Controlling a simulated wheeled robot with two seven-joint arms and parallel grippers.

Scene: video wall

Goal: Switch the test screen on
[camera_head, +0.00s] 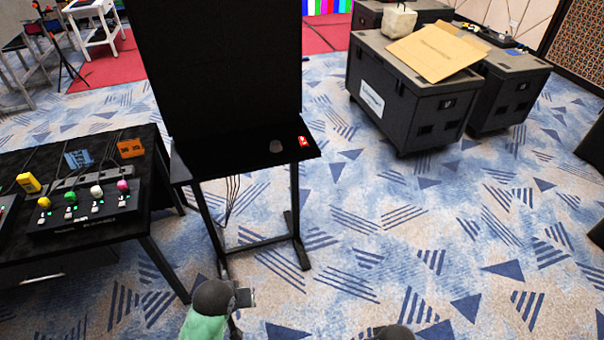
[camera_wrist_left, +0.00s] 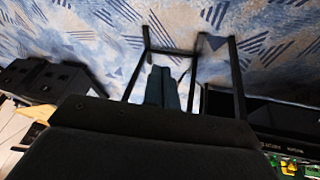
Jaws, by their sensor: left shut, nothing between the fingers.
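The test screen (camera_head: 225,65) is a large black panel on a dark stand, and its face is dark. A narrow shelf (camera_head: 240,152) at its foot bears a small red switch (camera_head: 304,141) near the right end and a dark round knob (camera_head: 276,146) left of it. My left gripper (camera_head: 243,298) is low in front of the stand, below and apart from the shelf.
A black table (camera_head: 30,158) at left holds a control box (camera_head: 85,210) with coloured knobs. Cables hang under the shelf. Black cases (camera_head: 410,95) stand at back right, with cardboard (camera_head: 437,52) on top. The patterned carpet (camera_head: 390,215) right of the stand is clear.

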